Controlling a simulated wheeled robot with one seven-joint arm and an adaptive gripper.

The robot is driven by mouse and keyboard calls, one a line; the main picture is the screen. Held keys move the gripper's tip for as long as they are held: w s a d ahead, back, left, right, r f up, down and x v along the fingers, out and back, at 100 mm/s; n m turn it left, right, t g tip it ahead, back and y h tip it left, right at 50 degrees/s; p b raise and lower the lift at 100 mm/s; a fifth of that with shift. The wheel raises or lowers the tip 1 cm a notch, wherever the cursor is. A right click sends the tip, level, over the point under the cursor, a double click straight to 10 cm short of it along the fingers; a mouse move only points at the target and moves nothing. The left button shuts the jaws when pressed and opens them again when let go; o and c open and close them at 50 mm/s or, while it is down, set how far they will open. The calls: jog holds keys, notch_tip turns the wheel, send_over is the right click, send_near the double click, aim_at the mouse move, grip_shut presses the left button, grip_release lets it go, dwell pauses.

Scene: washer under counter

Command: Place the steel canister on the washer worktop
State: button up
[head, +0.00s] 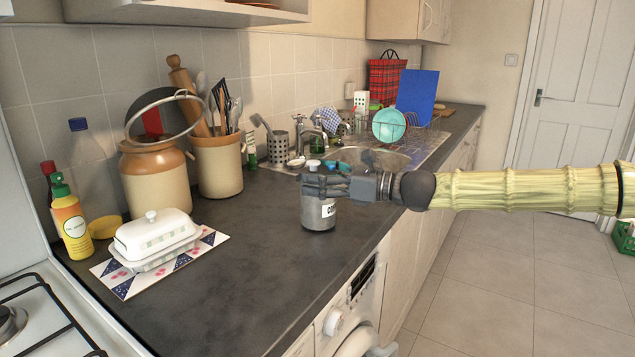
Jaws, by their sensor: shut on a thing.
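The fingers hide the canister's upper part. Its base looks at or very close to the worktop surface; I cannot tell whether it touches.
A butter dish (153,236) on a patterned mat, a mustard bottle (72,225) and crocks (217,165) stand to the left. The sink (375,160) and dish rack (390,128) lie behind. The worktop in front of the canister is clear; a hob (40,310) is at lower left.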

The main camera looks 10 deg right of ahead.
jog(key=shift+f, duration=0.2)
jog(key=shift+r, duration=0.1)
jog(key=o, duration=2.1)
jog(key=shift+s+d, duration=0.25)
jog(key=shift+d, duration=0.15)
jog(key=p+v, duration=0.2)
jog(key=v, duration=0.9)
jog(key=shift+p, duration=0.35)
